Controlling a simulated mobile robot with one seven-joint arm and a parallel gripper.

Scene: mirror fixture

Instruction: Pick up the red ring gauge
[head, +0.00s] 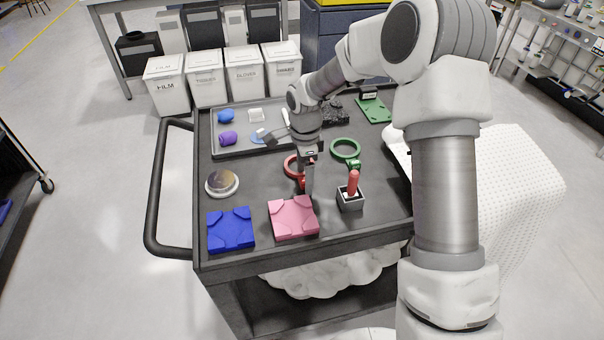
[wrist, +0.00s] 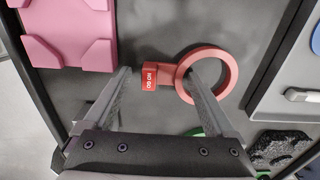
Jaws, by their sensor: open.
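The red ring gauge lies flat on the dark cart top; its left rim (head: 288,168) shows beside my gripper in the head view. In the wrist view the whole ring (wrist: 232,76) shows, with a red handle block (wrist: 150,76) marked "NO GO" on its left. My gripper (head: 308,187) is open and points down over the gauge. In the wrist view its fingertips (wrist: 158,72) appear on either side of the handle block, the right one overlapping the ring's opening. Nothing is held. I cannot tell the remaining height or whether a finger touches the gauge.
A green ring gauge (head: 345,149) lies just right. A red-handled tool stands in a grey holder (head: 350,201). Pink (head: 293,218) and blue (head: 231,230) blocks sit at the front, a round dish (head: 222,183) at left. A grey tray (head: 221,151) holds small parts behind.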

